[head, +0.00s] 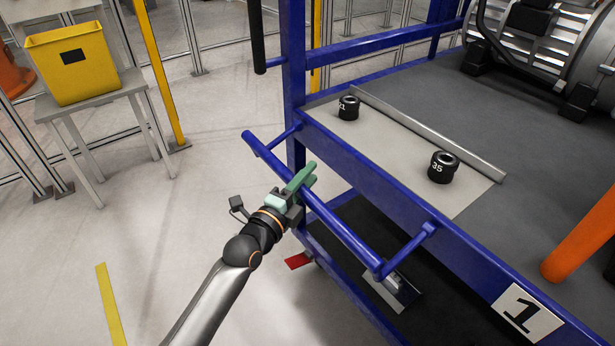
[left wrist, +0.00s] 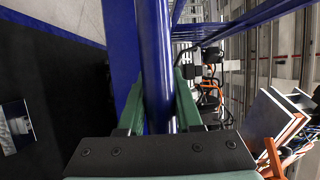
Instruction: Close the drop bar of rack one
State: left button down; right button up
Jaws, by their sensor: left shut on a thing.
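Rack one is a blue frame with a grey top deck and a white plate marked 1 (head: 527,314). Its blue drop bar (head: 345,234) runs along the near side, standing out from the rack on two short arms. My left gripper (head: 303,180), with green fingers, is shut around the bar, left of its middle. In the left wrist view the bar (left wrist: 157,60) runs between the two green fingers of my left gripper (left wrist: 160,110). My right gripper is not in view.
Two black sockets, one marked 35 (head: 442,168), stand on a light tray (head: 385,150) on the deck. A motor (head: 540,45) sits at the back right. A yellow bin (head: 72,62) stands on a small table at left. Floor at left is clear.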

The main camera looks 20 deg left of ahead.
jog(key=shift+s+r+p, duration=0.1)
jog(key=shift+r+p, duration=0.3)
jog(key=shift+p, duration=0.25)
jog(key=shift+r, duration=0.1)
